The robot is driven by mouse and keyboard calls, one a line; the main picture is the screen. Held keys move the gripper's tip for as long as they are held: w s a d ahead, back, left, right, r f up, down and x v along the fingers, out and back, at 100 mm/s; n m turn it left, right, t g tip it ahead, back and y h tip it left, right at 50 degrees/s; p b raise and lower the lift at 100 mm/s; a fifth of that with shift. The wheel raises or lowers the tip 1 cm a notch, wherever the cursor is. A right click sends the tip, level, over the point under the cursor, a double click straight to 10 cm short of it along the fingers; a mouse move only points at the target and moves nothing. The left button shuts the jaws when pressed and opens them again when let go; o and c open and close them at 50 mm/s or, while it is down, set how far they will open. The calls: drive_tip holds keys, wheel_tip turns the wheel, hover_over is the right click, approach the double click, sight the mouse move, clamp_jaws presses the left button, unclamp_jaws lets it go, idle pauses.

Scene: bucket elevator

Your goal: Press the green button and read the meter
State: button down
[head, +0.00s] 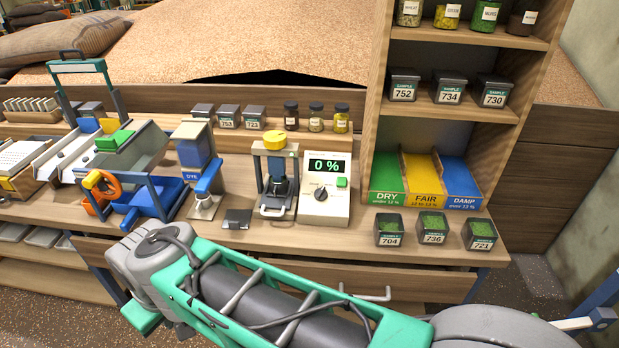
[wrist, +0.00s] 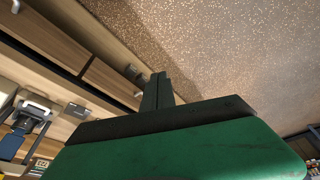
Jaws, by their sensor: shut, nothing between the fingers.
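The meter (head: 325,187) is a pale box on the bench with a dark display (head: 327,166) reading 0 % in green. The green button (head: 342,182) sits on its right side, below the display. A dark dial (head: 320,194) is to the button's left. My gripper (wrist: 158,78) shows in the wrist view, its fingers shut together and empty. It is over the speckled floor in front of the drawers, apart from the meter and button. The head view does not show the gripper; my arm crosses its lower part.
A press with a yellow knob (head: 274,139) stands left of the meter. Green, yellow and blue bins marked DRY (head: 387,197), FAIR (head: 424,199) and DAMP (head: 461,203) are to its right. Sample boxes 704 (head: 390,240), 736 (head: 433,238) and 721 (head: 481,244) line the front edge.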

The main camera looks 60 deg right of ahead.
drive_tip(key=w+d+r+n+t+h+p, duration=0.1)
drive_tip(key=w+d+h+p, duration=0.2)
drive_tip(key=d, duration=1)
drive_tip(key=w+d+r+n+t+h+p, duration=0.1)
drive_tip(key=w+d+h+p, duration=0.3)
drive_tip(key=d, duration=0.9)
drive_tip(key=s+d+r+n+g+h, duration=0.1)
drive_tip(key=s+d, duration=0.3)
drive_tip(key=d, duration=0.5)
drive_tip(key=s+d+r+n+g+h+p, duration=0.1)
drive_tip(key=s+d+n+h, duration=0.2)
drive_tip(key=d, duration=0.6)
drive_tip(key=s+d+r+n+g+h, duration=0.1)
drive_tip(key=s+d+n+h, duration=0.1)
drive_tip(key=s+d, duration=0.5)
drive_tip(key=shift+d+r+h+p, duration=0.25)
drive_tip(key=shift+d+h, duration=0.25)
drive_tip(key=shift+d, duration=0.7)
